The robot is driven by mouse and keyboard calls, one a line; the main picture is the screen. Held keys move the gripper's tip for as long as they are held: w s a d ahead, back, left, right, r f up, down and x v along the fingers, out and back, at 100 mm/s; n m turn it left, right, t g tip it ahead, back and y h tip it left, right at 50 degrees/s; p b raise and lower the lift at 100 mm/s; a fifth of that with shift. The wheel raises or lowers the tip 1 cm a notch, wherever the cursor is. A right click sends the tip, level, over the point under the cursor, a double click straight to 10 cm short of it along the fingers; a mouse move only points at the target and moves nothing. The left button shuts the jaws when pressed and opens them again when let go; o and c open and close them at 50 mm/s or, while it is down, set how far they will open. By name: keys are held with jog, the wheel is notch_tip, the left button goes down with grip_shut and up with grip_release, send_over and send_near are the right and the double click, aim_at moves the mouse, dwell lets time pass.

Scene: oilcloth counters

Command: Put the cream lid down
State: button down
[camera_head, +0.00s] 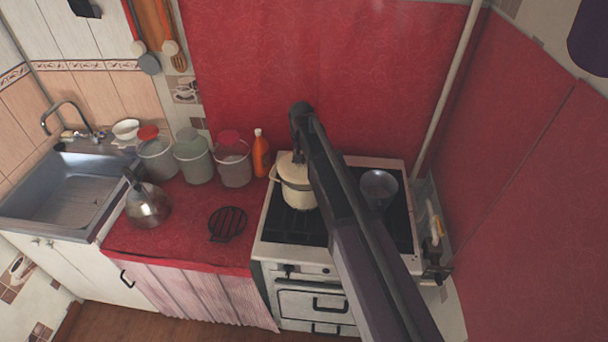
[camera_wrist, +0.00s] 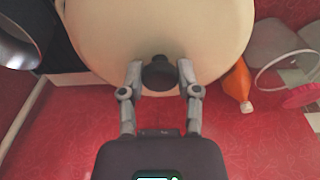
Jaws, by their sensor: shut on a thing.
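The cream lid (camera_head: 290,168) is at the top of the cream pot (camera_head: 298,194) on the stove in the head view; I cannot tell whether it rests on the rim or is just above it. In the wrist view the lid (camera_wrist: 160,30) fills the top middle, its dark knob (camera_wrist: 160,76) between my two fingers. My gripper (camera_wrist: 160,70) is shut on the lid by this knob. In the head view my arm partly covers the pot, and my fingertips are hard to make out.
A dark pan (camera_head: 378,187) stands on the right of the stove (camera_head: 296,254). An orange bottle (camera_head: 260,152) and several lidded containers stand left of it at the back. A kettle (camera_head: 148,204) and a black trivet (camera_head: 227,223) are on the red counter (camera_head: 182,230), with bare cloth between them.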

aim_at(304, 164)
jog(key=s+a+r, duration=0.1)
jog(key=s+a, duration=0.3)
jog(key=s, duration=1)
jog(key=shift+s+m+p, duration=0.15)
jog(key=shift+m+p, duration=0.15)
jog(key=shift+p, duration=0.15)
jog(key=w+d, duration=0.1)
jog(key=w, duration=0.3)
jog(key=w+d+f+b, duration=0.1)
jog(key=w, duration=0.4)
jog(key=w+d, duration=0.2)
jog(key=w, duration=0.3)
jog(key=shift+f, duration=0.15)
jog(key=shift+w, duration=0.15)
jog(key=shift+w+d, duration=0.1)
jog(key=shift+w, duration=0.1)
jog(key=shift+w+d+f+b, duration=0.15)
jog(key=shift+w+f+b, duration=0.2)
jog(key=shift+f+b, duration=1.5)
jog(key=shift+b, duration=0.2)
jog(key=shift+f, duration=0.1)
